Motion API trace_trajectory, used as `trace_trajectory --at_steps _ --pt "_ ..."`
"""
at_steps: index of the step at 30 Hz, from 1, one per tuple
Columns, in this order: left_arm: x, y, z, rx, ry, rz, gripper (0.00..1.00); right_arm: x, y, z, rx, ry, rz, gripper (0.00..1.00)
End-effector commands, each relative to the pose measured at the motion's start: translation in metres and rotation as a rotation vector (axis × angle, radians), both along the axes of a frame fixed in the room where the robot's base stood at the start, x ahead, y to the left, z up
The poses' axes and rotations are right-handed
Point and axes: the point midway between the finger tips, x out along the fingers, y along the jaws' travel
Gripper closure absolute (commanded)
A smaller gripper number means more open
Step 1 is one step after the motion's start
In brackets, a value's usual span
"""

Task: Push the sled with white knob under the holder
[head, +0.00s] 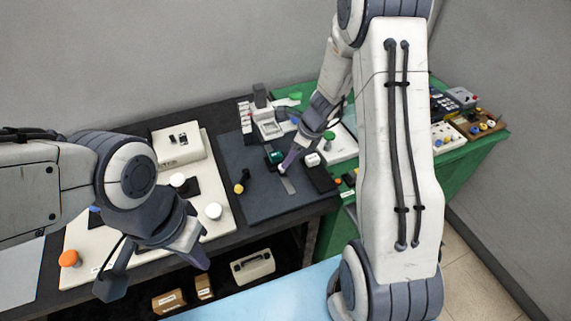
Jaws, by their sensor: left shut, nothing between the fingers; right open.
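White knobs show in several places. One white knob (312,160) sits by a black block (321,180) at the right of the dark plate (262,205). Two more white knobs, one by a dark piece (178,180) and one near the front edge (213,211), are on the cream board (215,228). I cannot tell which is on the task's sled. A white device (268,127) at the back of the plate may be the holder. My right gripper (284,170) is open, low over the plate, left of the first knob. My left gripper (205,265) is shut and empty before the cream board.
A yellow knob (239,188) and a dark green knob (275,157) are on the dark plate. An orange knob (69,258) is at front left. A green table (465,155) with control boxes stands right. Small boxes (204,286) lie below. My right arm hides much of the right side.

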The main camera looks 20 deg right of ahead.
Motion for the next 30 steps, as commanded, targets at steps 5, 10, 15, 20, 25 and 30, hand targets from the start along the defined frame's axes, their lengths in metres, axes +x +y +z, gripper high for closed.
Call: trace_trajectory --at_steps 5,10,15,20,25,30 --pt "0.000 0.000 -0.008 0.000 0.000 0.000 1.00 0.007 0.009 -0.029 0.000 0.001 0.003 0.41" --pt "0.000 0.000 -0.010 0.000 0.000 0.000 1.00 0.011 0.013 -0.041 0.001 0.001 0.003 0.41" --pt "0.000 0.000 -0.010 0.000 0.000 0.000 1.00 0.012 0.014 -0.043 -0.001 -0.001 0.004 0.41" --pt "0.000 0.000 -0.010 0.000 0.000 0.000 1.00 0.012 0.014 -0.043 -0.001 -0.001 0.004 0.45" --pt "0.000 0.000 -0.010 0.000 0.000 0.000 1.00 0.012 0.014 -0.043 0.000 0.000 0.004 1.00" --pt "0.000 0.000 -0.010 0.000 0.000 0.000 1.00 0.012 0.013 -0.043 -0.001 -0.001 0.004 1.00"
